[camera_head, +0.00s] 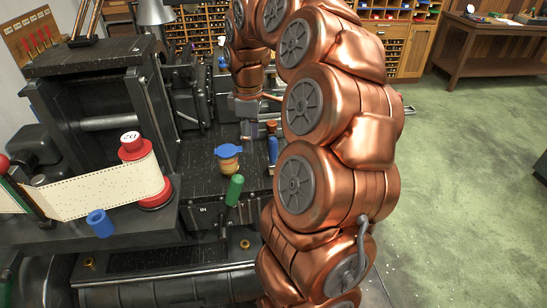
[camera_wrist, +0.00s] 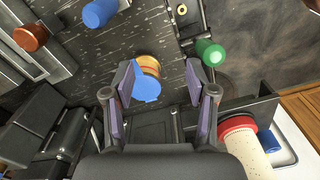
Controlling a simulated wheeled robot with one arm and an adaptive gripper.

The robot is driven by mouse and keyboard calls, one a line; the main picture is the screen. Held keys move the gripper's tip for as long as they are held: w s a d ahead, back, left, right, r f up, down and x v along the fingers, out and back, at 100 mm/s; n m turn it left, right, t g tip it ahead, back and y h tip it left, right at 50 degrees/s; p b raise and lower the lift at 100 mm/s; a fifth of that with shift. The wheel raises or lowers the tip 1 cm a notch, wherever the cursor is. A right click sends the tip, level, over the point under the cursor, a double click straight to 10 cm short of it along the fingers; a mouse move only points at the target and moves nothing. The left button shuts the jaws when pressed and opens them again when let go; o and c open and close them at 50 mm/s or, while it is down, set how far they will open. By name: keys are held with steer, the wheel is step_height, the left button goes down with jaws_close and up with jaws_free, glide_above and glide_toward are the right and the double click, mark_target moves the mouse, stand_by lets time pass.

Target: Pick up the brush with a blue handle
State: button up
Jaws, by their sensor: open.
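The thing that looks like the brush has a broad blue top (camera_head: 229,151) over a short, round tan-orange part. It stands on the dark machine surface, left of and nearer than my gripper (camera_head: 248,138). In the wrist view its blue part (camera_wrist: 147,88) shows between my gripper's fingers (camera_wrist: 159,80), which are open and apart. The gap in height is hard to tell. A slim upright blue cylinder (camera_head: 272,152) stands to its right; it also shows in the wrist view (camera_wrist: 99,12). My arm hides part of the surface.
A green cylinder (camera_head: 235,189) stands nearer the front edge. A brown-topped piece (camera_head: 271,128) stands behind the slim blue cylinder. A red spool (camera_head: 135,147) with perforated paper (camera_head: 100,190) and a blue cylinder (camera_head: 100,222) lie left. Black machine parts (camera_head: 108,110) rise at left.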

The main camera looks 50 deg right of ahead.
glide_above(272, 148)
steer(key=shift+w+d+f, duration=0.25)
steer(key=shift+w+f, duration=0.05)
steer(key=shift+f, duration=0.15)
steer(key=shift+s+d+f, duration=0.15)
steer(key=shift+d+f, duration=0.15)
steer(key=shift+d, duration=0.15)
steer(key=shift+w+a+f+p, duration=0.15)
steer(key=shift+f+p, duration=0.7)
steer(key=shift+f, duration=1)
steer(key=shift+w+a+f+p, duration=0.1)
steer(key=shift+f+p, duration=0.7)
steer(key=shift+f, duration=1.05)
jaws_close()
